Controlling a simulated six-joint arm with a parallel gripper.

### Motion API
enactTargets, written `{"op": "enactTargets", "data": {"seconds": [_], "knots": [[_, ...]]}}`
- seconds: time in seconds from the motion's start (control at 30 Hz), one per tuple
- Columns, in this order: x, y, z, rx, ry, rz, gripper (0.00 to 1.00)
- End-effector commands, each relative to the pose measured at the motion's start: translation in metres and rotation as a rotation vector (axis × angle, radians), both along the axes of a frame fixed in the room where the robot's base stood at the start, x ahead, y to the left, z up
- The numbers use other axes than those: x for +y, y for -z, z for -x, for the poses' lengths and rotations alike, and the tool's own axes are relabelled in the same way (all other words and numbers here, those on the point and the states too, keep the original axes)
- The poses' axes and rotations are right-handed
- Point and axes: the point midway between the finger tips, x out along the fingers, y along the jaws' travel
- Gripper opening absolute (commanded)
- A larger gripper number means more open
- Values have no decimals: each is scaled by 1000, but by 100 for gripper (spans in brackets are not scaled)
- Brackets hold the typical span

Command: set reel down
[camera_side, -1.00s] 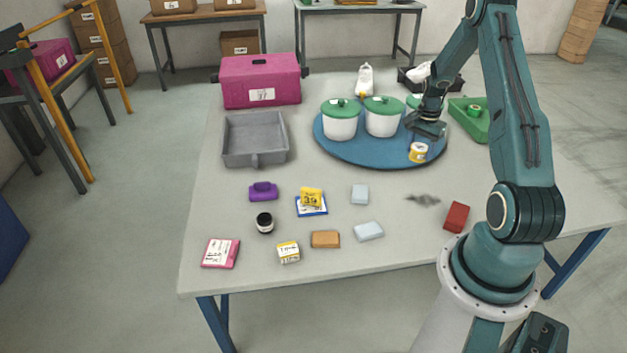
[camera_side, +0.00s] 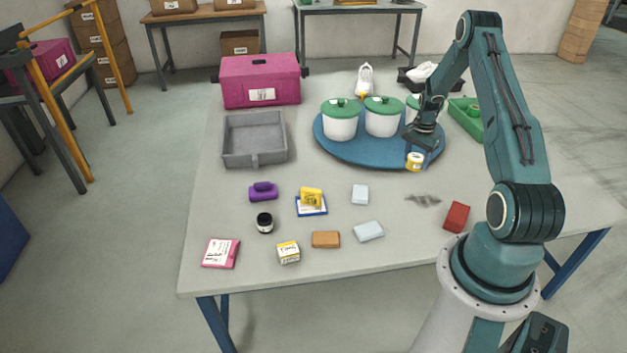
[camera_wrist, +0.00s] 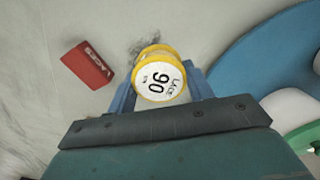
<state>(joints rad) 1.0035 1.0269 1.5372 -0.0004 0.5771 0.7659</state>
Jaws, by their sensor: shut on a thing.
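The reel (camera_side: 415,161) is yellow with a white end. In the side view the reel appears at the near right edge of the round blue mat (camera_side: 360,153). In the wrist view the mat (camera_wrist: 235,75) lies to the right of the reel. How far the reel is above the table I cannot tell.
White pots with green lids (camera_side: 341,120) stand on the mat. A red box marked "LACES" (camera_side: 456,217), a dark smudge (camera_side: 423,200) and pale blocks (camera_side: 369,231) lie nearer. A grey tray (camera_side: 255,159) stands left. Bare table lies between the mat and the small items.

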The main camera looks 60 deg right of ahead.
Motion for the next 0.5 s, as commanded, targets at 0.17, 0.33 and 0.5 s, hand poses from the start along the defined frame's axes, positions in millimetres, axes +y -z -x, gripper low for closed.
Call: {"op": "enactTargets", "data": {"seconds": [0.17,0.33,0.5], "knots": [[0,36,0,2,0,-2,29],[0,67,0,1,0,-1,29],[0,91,0,1,0,-1,29]]}}
